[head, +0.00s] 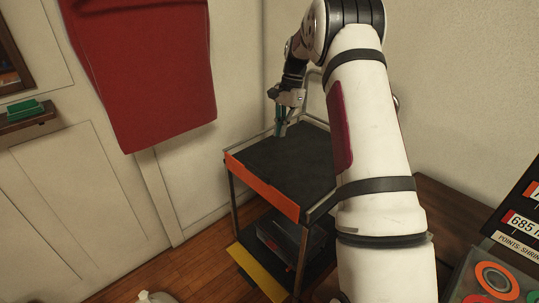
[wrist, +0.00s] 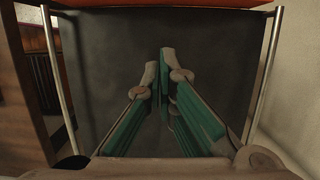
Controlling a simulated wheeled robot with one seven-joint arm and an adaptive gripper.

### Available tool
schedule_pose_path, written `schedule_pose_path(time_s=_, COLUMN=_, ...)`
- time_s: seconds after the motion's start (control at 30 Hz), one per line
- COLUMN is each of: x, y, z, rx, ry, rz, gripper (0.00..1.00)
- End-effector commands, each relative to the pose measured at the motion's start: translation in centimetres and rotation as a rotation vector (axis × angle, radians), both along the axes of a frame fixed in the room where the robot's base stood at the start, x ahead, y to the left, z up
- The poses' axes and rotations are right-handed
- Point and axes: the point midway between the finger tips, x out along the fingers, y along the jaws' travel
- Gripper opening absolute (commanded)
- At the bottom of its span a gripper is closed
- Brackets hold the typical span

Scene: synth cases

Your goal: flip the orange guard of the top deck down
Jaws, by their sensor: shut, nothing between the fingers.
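The cart's dark top deck (head: 290,160) is left of my arm in the head view. Its orange guard (head: 262,185) runs along the near edge and appears to stand upright there. In the wrist view, an orange-red strip of the guard (wrist: 165,3) crosses the top edge, beyond the dark deck (wrist: 110,50). My gripper (head: 280,134) points down over the far left part of the deck, well apart from the guard. Its green fingers (wrist: 161,58) are shut and empty. Whether the fingertips touch the deck is unclear.
A lower deck holds a dark see-through bin (head: 280,238), with a yellow guard (head: 254,273) at its near edge. Metal rails (wrist: 262,75) flank the top deck. A red cloth (head: 145,75) hangs on the left wall. Wooden floor lies in front of the cart.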

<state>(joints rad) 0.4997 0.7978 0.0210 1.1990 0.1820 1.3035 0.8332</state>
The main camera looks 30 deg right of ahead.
Motion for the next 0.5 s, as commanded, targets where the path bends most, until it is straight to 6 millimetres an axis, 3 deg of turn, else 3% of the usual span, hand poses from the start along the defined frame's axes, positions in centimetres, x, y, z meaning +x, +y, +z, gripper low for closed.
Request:
schedule_pose_path(time_s=0.17, x=-0.2, y=0.5, z=-1.9, rx=0.002, ry=0.004, rz=0.002, gripper=0.00)
schedule_pose_path(time_s=0.5, x=-0.5, y=2.1, z=-8.2, rx=0.002, ry=0.004, rz=0.002, gripper=0.00)
